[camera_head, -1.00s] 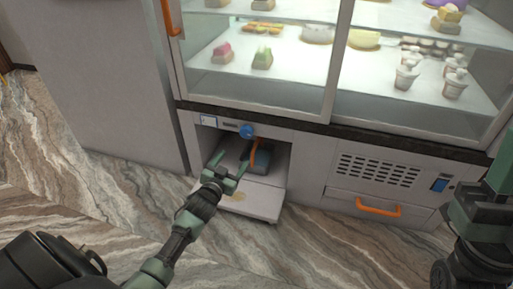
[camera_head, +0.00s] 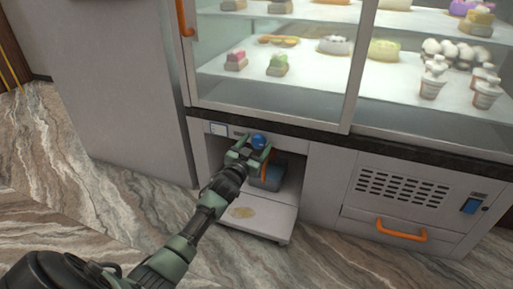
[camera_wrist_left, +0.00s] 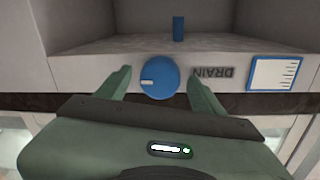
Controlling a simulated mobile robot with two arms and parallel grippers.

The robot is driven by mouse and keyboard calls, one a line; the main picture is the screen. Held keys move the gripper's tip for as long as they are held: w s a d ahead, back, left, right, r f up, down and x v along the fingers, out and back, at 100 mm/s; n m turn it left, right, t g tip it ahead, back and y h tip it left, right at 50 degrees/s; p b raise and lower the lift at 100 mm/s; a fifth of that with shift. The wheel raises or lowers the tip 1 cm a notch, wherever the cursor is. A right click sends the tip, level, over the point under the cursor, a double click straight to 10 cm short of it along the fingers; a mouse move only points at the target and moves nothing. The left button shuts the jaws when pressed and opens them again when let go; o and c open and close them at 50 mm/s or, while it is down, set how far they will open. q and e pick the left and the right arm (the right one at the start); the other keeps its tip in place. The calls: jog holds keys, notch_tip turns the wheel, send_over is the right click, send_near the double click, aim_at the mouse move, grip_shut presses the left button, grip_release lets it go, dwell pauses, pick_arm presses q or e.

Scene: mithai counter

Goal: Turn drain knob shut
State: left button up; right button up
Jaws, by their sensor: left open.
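The round blue drain knob (camera_head: 258,142) sits on the panel above the open compartment under the glass case. In the left wrist view the knob (camera_wrist_left: 159,77) has a white mark near its left edge, beside the upside-down word DRAIN (camera_wrist_left: 212,73). My left gripper (camera_head: 252,149) is open in front of the knob. In the left wrist view its fingers (camera_wrist_left: 158,84) stand on either side of the knob, with a gap visible on both sides. My right gripper is out of view.
A blue container (camera_head: 271,178) with an orange handle stands in the compartment. A white tray (camera_head: 272,220) with a brownish stain juts out below. An orange handle (camera_head: 401,229) marks a drawer at right. The glass case (camera_head: 270,90) holds sweets above.

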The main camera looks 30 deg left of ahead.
pick_arm(q)
jog(key=c, duration=1.3)
jog(key=shift+c, duration=0.3)
